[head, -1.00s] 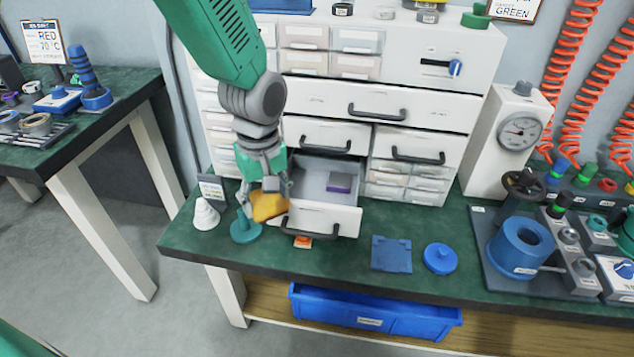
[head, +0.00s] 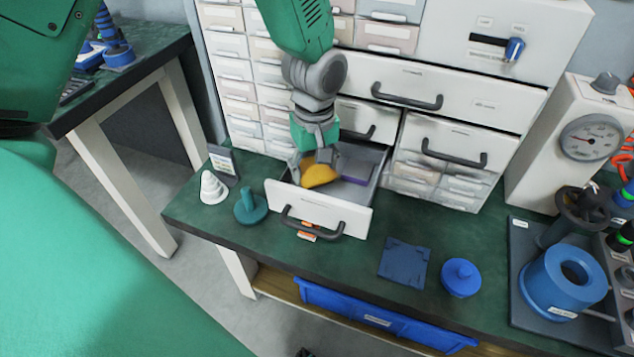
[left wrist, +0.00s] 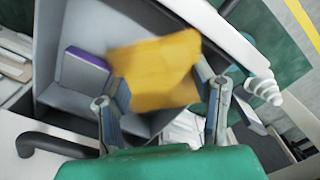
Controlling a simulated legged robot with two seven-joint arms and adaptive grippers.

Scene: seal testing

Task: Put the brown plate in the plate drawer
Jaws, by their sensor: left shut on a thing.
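The brown plate (head: 320,177) looks yellow-orange and is held by my left gripper (head: 309,165), which is shut on it. The plate is tilted over the left part of the open drawer (head: 318,208), just behind its front panel. In the left wrist view the plate (left wrist: 155,72) sits between the two fingers of the gripper (left wrist: 164,98), with the grey drawer interior (left wrist: 75,100) around and below it. A grey block with a purple top (left wrist: 88,62) lies inside the drawer. I cannot tell whether the plate touches the drawer. My right gripper is not in view.
A white cone (head: 212,188) and a teal peg on a round base (head: 250,205) stand left of the drawer. A blue square mat (head: 404,263) and blue lid (head: 461,278) lie to the right. Closed drawers (head: 455,150) are beside and above. A gauge box (head: 570,145) stands farther right.

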